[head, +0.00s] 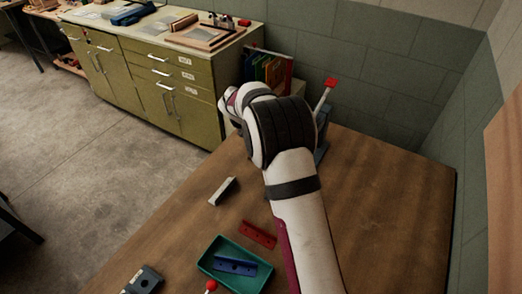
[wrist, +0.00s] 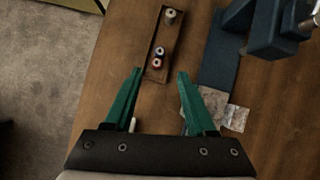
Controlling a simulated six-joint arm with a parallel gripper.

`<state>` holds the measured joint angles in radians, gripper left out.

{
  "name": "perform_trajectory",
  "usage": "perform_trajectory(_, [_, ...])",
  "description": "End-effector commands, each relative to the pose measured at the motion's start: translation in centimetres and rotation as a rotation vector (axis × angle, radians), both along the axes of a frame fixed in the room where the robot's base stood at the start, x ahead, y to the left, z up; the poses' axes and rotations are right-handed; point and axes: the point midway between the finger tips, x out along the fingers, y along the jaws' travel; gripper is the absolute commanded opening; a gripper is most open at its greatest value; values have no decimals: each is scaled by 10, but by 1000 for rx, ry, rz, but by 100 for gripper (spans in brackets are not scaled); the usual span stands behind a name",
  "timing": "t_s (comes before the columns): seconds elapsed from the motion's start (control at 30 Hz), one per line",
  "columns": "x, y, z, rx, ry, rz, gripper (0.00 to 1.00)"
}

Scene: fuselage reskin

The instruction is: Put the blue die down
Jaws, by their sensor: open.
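A blue bar with holes, which looks like the blue die (head: 236,266), lies in a green tray (head: 206,264) at the front of the table in the head view. My gripper (wrist: 159,72) shows in the wrist view with its two green fingers spread apart and nothing held between them. It is over the far part of the table, away from the green tray. In the head view my arm hides the gripper. The blue die is not visible in the wrist view.
A narrow brown tray (wrist: 157,42) with small metal cylinders lies ahead of my fingers. A blue bench tool (wrist: 229,60) stands right of it; its red-knobbed lever (head: 329,84) shows behind my arm. A red bar (head: 258,234) and a pale block (head: 222,191) lie near the green tray.

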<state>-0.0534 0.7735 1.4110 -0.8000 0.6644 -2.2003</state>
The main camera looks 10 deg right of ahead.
Motion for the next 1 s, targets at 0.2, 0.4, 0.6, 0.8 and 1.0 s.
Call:
perform_trajectory(0.2, [-35,-3,31,133,-39,-257,56])
perform_trajectory(0.4, [-227,10,102,632,-154,-1478,56])
perform_trajectory(0.6, [-403,57,100,786,-188,-2622,56])
perform_trajectory(0.8, [-451,76,91,724,-194,-2988,56])
perform_trajectory(1.0, [-450,76,91,723,-195,-2988,56])
